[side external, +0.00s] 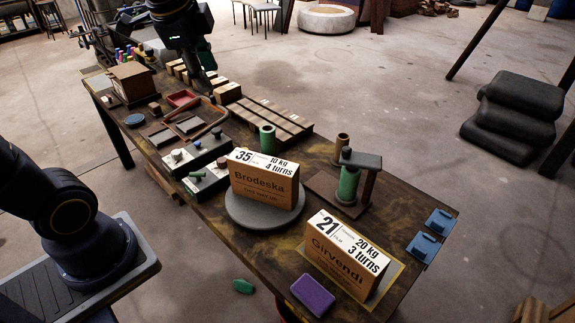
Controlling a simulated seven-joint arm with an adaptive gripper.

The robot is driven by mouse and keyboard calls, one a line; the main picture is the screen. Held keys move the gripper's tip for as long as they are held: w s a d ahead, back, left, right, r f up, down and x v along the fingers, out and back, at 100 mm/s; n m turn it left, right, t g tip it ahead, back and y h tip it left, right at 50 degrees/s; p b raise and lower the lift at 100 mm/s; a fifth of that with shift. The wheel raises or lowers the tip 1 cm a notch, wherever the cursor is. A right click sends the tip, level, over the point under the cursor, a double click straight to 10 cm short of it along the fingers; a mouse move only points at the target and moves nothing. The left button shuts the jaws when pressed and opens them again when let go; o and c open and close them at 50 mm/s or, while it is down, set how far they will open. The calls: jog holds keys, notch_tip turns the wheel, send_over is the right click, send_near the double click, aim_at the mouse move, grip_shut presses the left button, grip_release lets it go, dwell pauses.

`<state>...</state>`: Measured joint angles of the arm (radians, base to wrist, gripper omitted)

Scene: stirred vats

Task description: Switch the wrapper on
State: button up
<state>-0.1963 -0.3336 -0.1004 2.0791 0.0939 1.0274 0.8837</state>
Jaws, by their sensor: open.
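The wrapper appears to be the grey round turntable (240,212) with a carton marked "35 Brodeska, 10 kg, 4 turns" (264,183) upright on it, and a stand holding a green roll (349,184) to its right. Two small control boxes are left of the turntable: one with rounded knobs (197,153) and one with a green piece on top (211,183). I cannot tell which control is the wrapper's switch or how it is set. My gripper (207,84) is open above the far part of the table, well behind the control boxes. Its fingertips are dark and hard to make out.
A carton marked "21 Girvendi, 20 kg, 3 turns" (343,256) stands on a yellow-edged area at the near right. Brown cartons (270,122), another green roll (267,139), a wooden frame (196,120) and blue pieces (440,221) are on the table. A purple block (312,295) lies near the front edge.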

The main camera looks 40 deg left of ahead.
jog(key=w+a+f+m+g, duration=0.2)
jog(key=w+a+f, duration=0.2)
jog(key=w+a, duration=0.25)
jog(key=n+g+h, duration=0.2)
jog(key=g+h, duration=0.1)
jog(key=g, duration=0.1)
send_over(198, 177)
jog(key=w+a, duration=0.2)
jog(key=a, duration=0.2)
jog(key=w+a+x, duration=0.1)
jog(key=w+x, duration=0.1)
jog(key=x, duration=0.8)
jog(key=w+a+f+x, duration=0.1)
jog(key=x, duration=1.9)
jog(key=w+x, duration=0.1)
jog(key=x, duration=0.4)
jog(key=shift+d+f, duration=0.35)
jog(key=shift+f, duration=0.05)
grip_shut()
